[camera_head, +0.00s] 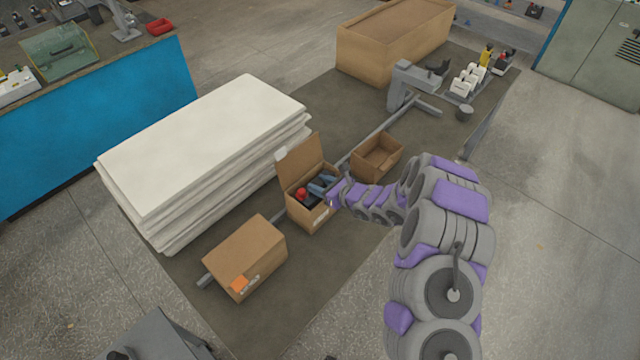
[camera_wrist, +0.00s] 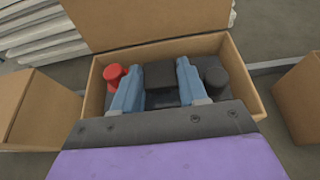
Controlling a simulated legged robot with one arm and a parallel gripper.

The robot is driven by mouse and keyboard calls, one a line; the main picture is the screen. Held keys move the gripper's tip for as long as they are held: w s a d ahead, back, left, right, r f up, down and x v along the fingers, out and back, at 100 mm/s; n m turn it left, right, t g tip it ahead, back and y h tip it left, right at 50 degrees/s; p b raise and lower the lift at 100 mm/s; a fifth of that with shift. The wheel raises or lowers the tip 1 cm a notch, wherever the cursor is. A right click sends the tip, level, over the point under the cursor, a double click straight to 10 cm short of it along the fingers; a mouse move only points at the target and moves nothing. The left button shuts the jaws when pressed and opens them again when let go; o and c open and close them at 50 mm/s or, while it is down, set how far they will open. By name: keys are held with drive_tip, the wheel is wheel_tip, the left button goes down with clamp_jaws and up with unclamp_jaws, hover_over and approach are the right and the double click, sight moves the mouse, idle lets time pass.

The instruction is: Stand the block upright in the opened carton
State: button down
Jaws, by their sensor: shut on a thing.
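The opened carton (camera_head: 308,219) stands on the dark mat beside the white stack, its flap raised at the back. It fills the middle of the wrist view (camera_wrist: 243,85). The block, dark with a red cap and a black cap on top, sits inside the carton walls in the wrist view (camera_wrist: 160,80); its red cap shows in the head view (camera_head: 301,193). My gripper (camera_head: 320,187) reaches into the carton from the right. Its two blue fingers (camera_wrist: 159,73) are shut on the block's raised middle part. The block looks upright; whether it touches the carton floor is hidden.
A closed carton (camera_head: 243,252) stands at front left and an open, empty-looking box (camera_head: 377,156) at right. A white stack (camera_head: 205,150) lies behind left. A long grey rail (camera_head: 385,127) runs behind the carton. A large wooden crate (camera_head: 395,45) stands farther back.

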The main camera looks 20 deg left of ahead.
drive_tip(key=shift+f+b, duration=0.25)
drive_tip(key=shift+b, duration=0.05)
drive_tip(key=c, duration=0.6)
unclamp_jaws()
drive_tip(key=shift+r+p, duration=0.65)
drive_tip(key=shift+r, duration=0.05)
drive_tip(key=v, duration=1.2)
drive_tip(key=shift+p, duration=0.45)
drive_tip(key=shift+s+f, duration=0.1)
